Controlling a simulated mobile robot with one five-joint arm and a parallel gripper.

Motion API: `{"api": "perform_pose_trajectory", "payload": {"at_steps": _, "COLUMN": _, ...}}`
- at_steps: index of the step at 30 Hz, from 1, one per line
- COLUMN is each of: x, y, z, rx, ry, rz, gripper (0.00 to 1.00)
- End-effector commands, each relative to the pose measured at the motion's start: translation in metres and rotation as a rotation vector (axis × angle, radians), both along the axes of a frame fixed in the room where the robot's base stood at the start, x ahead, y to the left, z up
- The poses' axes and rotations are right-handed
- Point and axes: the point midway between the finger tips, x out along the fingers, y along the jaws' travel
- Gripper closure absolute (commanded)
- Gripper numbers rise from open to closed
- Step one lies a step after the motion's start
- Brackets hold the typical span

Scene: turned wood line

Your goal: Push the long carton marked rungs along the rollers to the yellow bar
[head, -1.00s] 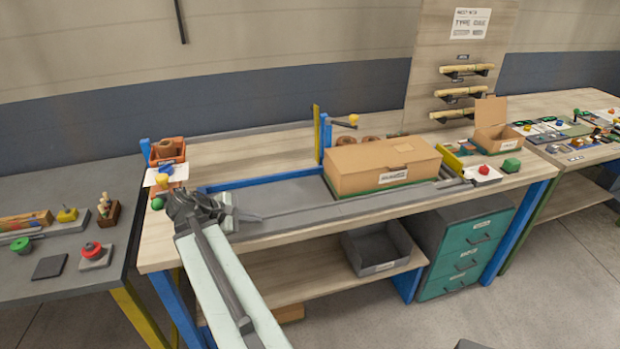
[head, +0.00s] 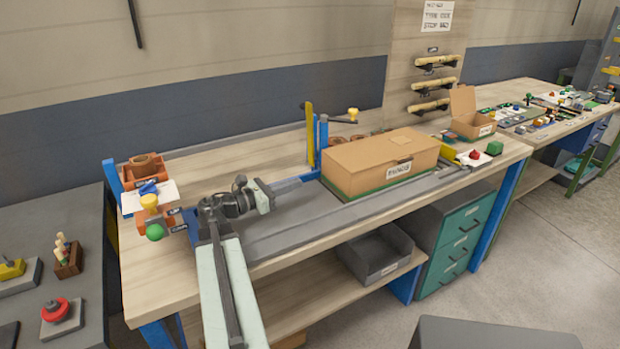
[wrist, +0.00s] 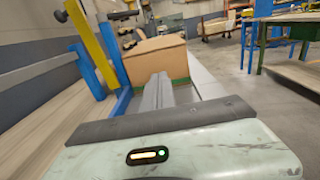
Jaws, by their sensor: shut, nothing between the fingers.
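The long brown carton (head: 375,165) lies on the grey roller track (head: 320,222) on the wooden bench, with a white label on its front whose print is too small to read surely. A low yellow bar (head: 447,156) stands by the carton's right end; I cannot tell whether they touch. My gripper (head: 284,188) is left of the carton, low over the track, and points at its near end. In the wrist view my shut, empty fingers (wrist: 159,88) point at the carton (wrist: 153,62), apparently with a gap. The wrist view does not show the yellow bar.
A blue rail (head: 298,181) runs behind the track. An upright yellow post (head: 310,135) and a blue post (head: 323,132) stand behind the carton's left end. Orange bins (head: 140,172) sit at the bench's left, and an open small box (head: 470,122) at the right.

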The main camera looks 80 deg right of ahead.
Motion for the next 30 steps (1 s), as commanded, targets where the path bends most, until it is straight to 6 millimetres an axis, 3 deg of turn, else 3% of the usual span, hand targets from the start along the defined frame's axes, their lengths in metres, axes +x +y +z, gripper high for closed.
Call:
{"api": "perform_pose_trajectory", "payload": {"at_steps": 5, "x": -0.014, "y": -0.017, "z": 0.0, "rx": 0.0, "ry": -0.003, "rz": 0.006, "gripper": 1.0}}
{"api": "perform_pose_trajectory", "payload": {"at_steps": 18, "x": -0.075, "y": -0.081, "z": 0.0, "rx": 0.0, "ry": -0.004, "rz": 0.01, "gripper": 1.0}}
{"api": "perform_pose_trajectory", "payload": {"at_steps": 30, "x": -0.089, "y": -0.094, "z": 0.0, "rx": -0.001, "ry": -0.005, "rz": 0.014, "gripper": 1.0}}
